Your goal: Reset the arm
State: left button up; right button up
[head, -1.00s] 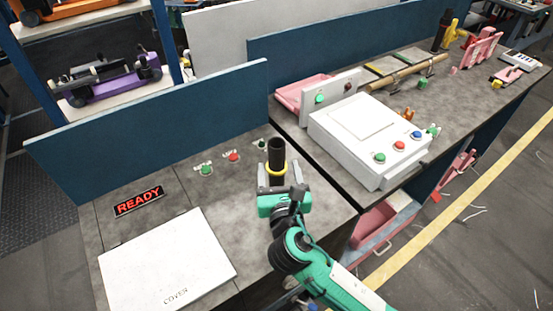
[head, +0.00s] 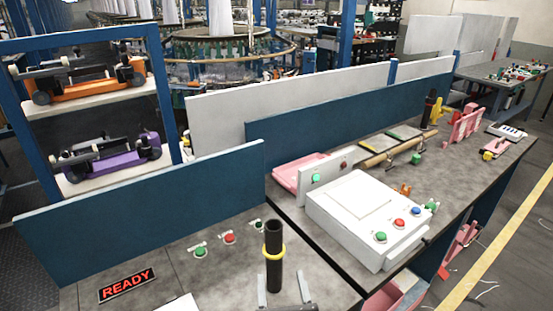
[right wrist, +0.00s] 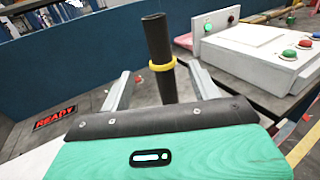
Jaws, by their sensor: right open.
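My right gripper (head: 284,289) shows at the bottom edge of the head view, with only its two fingers in the picture. In the right wrist view the fingers (right wrist: 160,88) are spread apart with nothing held. A black upright tube with a yellow ring (head: 273,257) stands on the grey bench close to the fingers. In the right wrist view the tube (right wrist: 159,45) rises in the gap between the fingers, apart from both. How far it stands from the fingertips I cannot tell. My left gripper is not in view.
A white box with coloured buttons (head: 365,216) stands to the right of the tube. Green and red buttons (head: 229,239) and a READY sign (head: 127,285) lie to the left. A blue panel (head: 140,208) closes off the back. A rack (head: 95,103) stands at the far left.

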jog(key=s+d+f+m+g+h, duration=0.2)
jog(key=d+f+m+g, duration=0.2)
jog(key=d+f+m, duration=0.45)
jog(key=s+d+f+m+g+h, duration=0.1)
jog(key=s+d+f+m+g, duration=0.3)
jog(key=m, duration=0.7)
jog(key=s+d+f+m+g+y, duration=0.1)
jog(key=s+d+f+m+g, duration=0.2)
jog(key=s+d+m, duration=0.4)
jog(key=s+d+f+m+g, duration=0.25)
jog(key=s+f+m, duration=0.2)
jog(key=m, duration=0.45)
notch_tip(320, 180, down, 32)
jog(key=s+r+g, duration=0.1)
jog(key=g, duration=0.1)
jog(key=s+d+f+g, duration=0.1)
jog(key=s+d+f, duration=0.1)
jog(key=s+f, duration=1.7)
jog(key=shift+d+n, duration=0.35)
jog(key=shift+d, duration=0.05)
